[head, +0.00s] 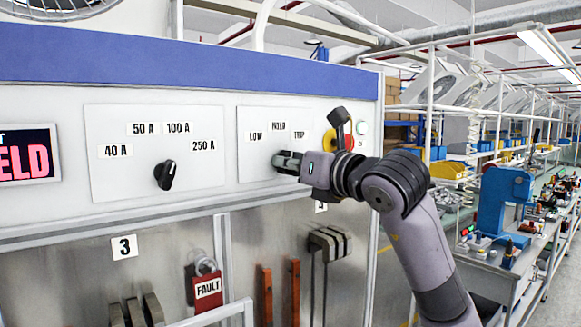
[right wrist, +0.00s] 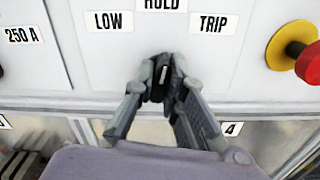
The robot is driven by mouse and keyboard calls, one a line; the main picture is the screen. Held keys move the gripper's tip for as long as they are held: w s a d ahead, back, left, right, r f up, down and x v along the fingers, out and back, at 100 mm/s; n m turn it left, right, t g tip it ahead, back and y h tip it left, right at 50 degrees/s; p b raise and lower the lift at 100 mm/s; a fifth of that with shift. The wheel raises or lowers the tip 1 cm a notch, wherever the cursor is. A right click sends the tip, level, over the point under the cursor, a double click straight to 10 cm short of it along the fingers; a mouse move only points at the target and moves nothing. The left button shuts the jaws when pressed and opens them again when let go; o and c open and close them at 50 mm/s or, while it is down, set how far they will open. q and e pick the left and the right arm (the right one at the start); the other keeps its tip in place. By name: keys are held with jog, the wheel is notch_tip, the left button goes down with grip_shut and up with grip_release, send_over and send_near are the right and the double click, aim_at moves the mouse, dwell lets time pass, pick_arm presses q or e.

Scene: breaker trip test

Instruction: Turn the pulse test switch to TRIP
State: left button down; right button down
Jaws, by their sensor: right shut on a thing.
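The pulse test switch (right wrist: 163,78) is a black knob below the labels LOW, HOLD and TRIP. Its white mark points up, toward HOLD (right wrist: 160,4); the TRIP label (right wrist: 213,23) is at its upper right and LOW (right wrist: 109,22) at its upper left. My right gripper (right wrist: 162,80) is shut on the knob, one finger on each side. In the head view my right gripper (head: 288,160) covers the knob on the right panel plate (head: 255,118). My left gripper is not in view.
A red emergency button (right wrist: 308,62) on a yellow collar is right of the switch. The current selector knob (head: 165,175) is on the left plate. A display (head: 26,155) reads "ELD". A red FAULT lock (head: 208,287) hangs below. A workbench (head: 490,265) stands at right.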

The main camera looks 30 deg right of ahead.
jog(key=shift+m, duration=0.8)
jog(key=shift+b, duration=0.3)
jog(key=shift+f+m, duration=0.1)
jog(key=shift+m, duration=0.3)
jog(key=shift+m+b, duration=0.35)
jog(key=shift+m, duration=0.25)
jog(key=shift+m+b, duration=0.35)
jog(key=shift+m, duration=0.65)
